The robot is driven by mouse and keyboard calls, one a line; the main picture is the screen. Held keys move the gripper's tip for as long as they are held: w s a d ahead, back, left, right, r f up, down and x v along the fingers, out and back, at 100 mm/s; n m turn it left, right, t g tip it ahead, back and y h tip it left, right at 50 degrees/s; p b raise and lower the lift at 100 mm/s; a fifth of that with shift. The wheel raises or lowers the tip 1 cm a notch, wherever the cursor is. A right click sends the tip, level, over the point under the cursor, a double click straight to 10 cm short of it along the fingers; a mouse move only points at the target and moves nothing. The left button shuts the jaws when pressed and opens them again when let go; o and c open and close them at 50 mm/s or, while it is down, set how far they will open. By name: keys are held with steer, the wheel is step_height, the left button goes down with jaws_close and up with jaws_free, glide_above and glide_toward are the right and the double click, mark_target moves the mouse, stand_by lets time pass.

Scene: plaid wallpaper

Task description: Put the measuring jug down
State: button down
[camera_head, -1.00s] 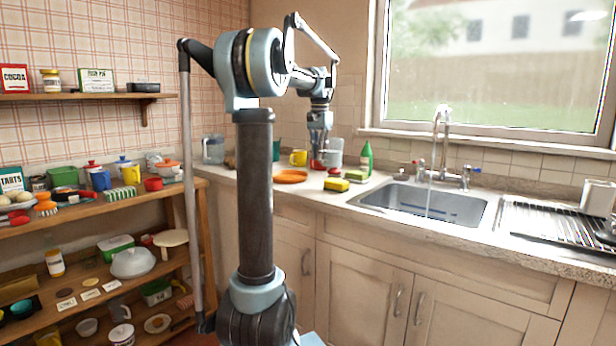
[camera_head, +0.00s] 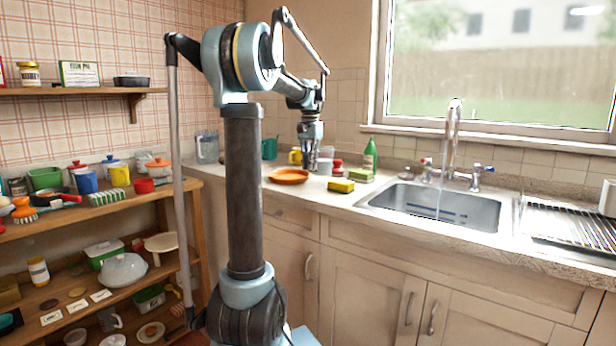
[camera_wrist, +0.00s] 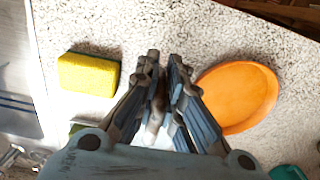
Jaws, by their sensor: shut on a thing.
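My gripper (camera_head: 311,162) is over the counter left of the sink, pointing down. It is shut on a pale, see-through vessel, which I take to be the measuring jug (camera_head: 326,156). The jug shows just right of the fingers in the head view. In the wrist view my gripper (camera_wrist: 164,62) hides most of it; only a pale part (camera_wrist: 179,137) shows between the finger links. I cannot tell whether its base touches the counter (camera_head: 330,204).
An orange dish (camera_head: 289,176) lies at the left of the gripper and a yellow sponge (camera_head: 341,186) at the right. A green bottle (camera_head: 370,155), a red-topped item (camera_head: 338,166) and a yellow mug (camera_head: 295,156) stand close by. Bare counter lies between dish and sponge.

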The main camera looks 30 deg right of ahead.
steer(key=shift+s+f, duration=0.1)
steer(key=shift+f, duration=2.1)
steer(key=c, duration=1.7)
jaws_free()
step_height(320, 180, up, 12)
steer(key=s+a+f+n, duration=0.2)
steer(key=s+a+f, duration=0.15)
steer(key=a, duration=0.55)
steer(key=s+a+f+n+t, duration=0.15)
steer(key=a+f, duration=0.25)
steer(key=a, duration=0.4)
steer(key=s+a+f+n, duration=0.3)
steer(key=a+f, duration=0.1)
steer(key=a, duration=0.5)
steer(key=s+a+f+n, duration=0.3)
steer(key=s+a+f, duration=0.4)
steer(key=f, duration=0.3)
steer(key=s+a+f+n, duration=0.4)
steer(key=s+a+f, duration=0.3)
steer(key=s+f, duration=0.2)
step_height(320, 180, down, 2)
steer(key=shift+t, duration=0.35)
